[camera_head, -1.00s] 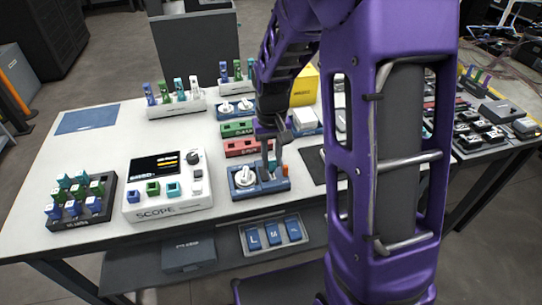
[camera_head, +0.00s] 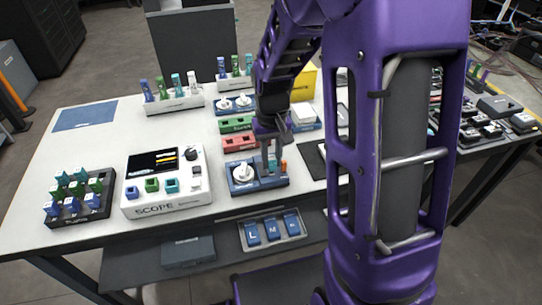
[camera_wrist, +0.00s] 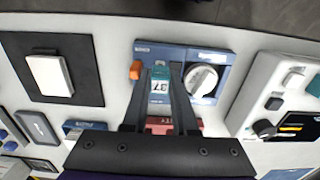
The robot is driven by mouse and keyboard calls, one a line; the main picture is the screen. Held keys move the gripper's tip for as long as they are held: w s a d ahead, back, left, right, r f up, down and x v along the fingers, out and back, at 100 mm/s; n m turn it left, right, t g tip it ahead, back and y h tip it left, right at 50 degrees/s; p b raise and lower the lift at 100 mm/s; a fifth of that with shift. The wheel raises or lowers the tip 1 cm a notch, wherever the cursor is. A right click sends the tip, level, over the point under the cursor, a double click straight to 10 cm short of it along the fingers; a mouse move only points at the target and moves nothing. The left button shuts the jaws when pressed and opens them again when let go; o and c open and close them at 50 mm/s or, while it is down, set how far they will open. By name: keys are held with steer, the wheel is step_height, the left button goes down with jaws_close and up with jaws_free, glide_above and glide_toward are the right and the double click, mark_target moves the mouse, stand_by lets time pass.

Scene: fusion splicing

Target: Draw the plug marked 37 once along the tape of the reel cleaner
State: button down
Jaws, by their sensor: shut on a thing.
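The plug marked 37 (camera_wrist: 160,86) is teal with a white label and sits between my gripper's fingers in the wrist view. My gripper (camera_wrist: 159,100) is shut on it; in the head view the gripper (camera_head: 269,165) is over the reel cleaner. The reel cleaner (camera_wrist: 219,60) is a blue unit with a white round reel and an orange part at its other side. In the head view the reel cleaner (camera_head: 246,187) lies at the table's front edge. The plug is over the unit between reel and orange part; whether it touches the tape I cannot tell.
The scope (camera_head: 174,205) and a dark rack of plugs (camera_head: 80,215) stand to the left. Red (camera_head: 237,144) and green blocks lie behind the cleaner. A dark mat with a white pad (camera_wrist: 50,75) lies beside it. A drawer of blue cards (camera_head: 270,233) is below.

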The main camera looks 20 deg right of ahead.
steer(key=shift+s, duration=0.1)
steer(key=shift+r+p, duration=1.85)
steer(key=shift+r, duration=0.4)
